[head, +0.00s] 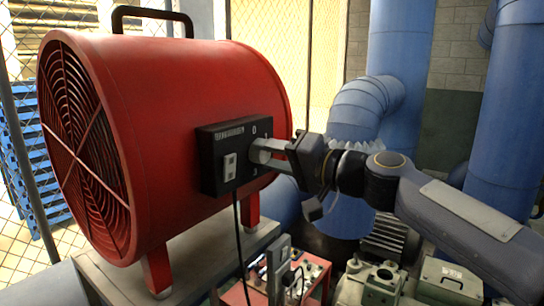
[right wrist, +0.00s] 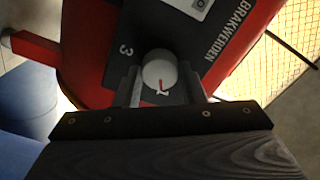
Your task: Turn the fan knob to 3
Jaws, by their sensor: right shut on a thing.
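The large red fan (head: 190,110) carries a black control box (head: 215,178) on its side, with a white switch (head: 230,166) and the numbers 0 and 3 visible. My right gripper (head: 266,151) reaches the box from the right and is shut on the fan knob. In the right wrist view the round white knob (right wrist: 159,68) sits between the two fingers of my right gripper (right wrist: 160,78). A red mark shows on the knob's lower part. My left gripper is not in view.
The fan stands on a grey platform (head: 110,285). A black cable (head: 238,230) hangs from the box. Below are a red cart (head: 237,295) with equipment and a pump-like machine (head: 385,285). Blue pipes (head: 400,45) stand behind my right arm. A wire fence is at the back.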

